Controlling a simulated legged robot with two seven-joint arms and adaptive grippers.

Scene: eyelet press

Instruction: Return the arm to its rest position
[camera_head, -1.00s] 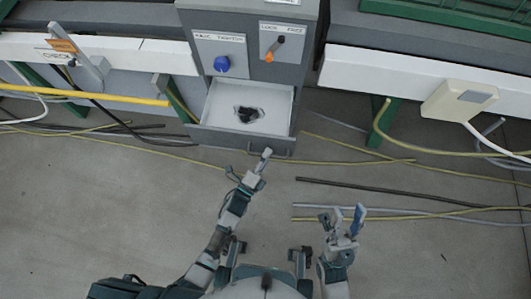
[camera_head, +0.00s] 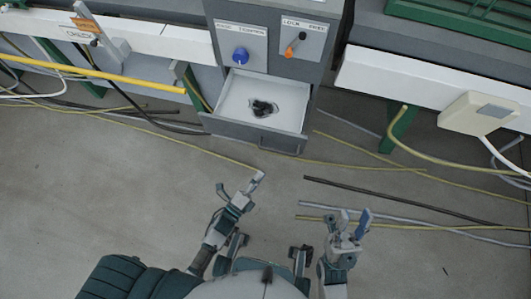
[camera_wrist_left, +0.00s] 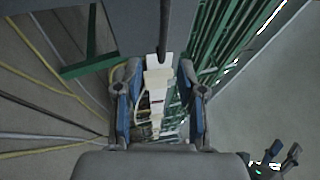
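My left gripper (camera_head: 257,181) is in front of the open drawer, apart from its handle (camera_head: 278,150). In the left wrist view the left gripper (camera_wrist_left: 161,78) has its two blue-padded fingers spread, with nothing held between them. My right gripper (camera_head: 354,217) is raised at the lower right of the head view, its fingers apart and empty. It also shows, small, in the left wrist view (camera_wrist_left: 277,160). The drawer (camera_head: 238,98) is pulled out of the grey cabinet, with a small dark object (camera_head: 262,108) lying inside.
The grey cabinet (camera_head: 265,70) carries a blue knob (camera_head: 240,55) and an orange-tipped lever (camera_head: 293,45). White benches flank it, with a beige box (camera_head: 480,112) at right. A yellow pipe (camera_head: 100,78) runs at left. Cables lie across the floor; its lower left is open.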

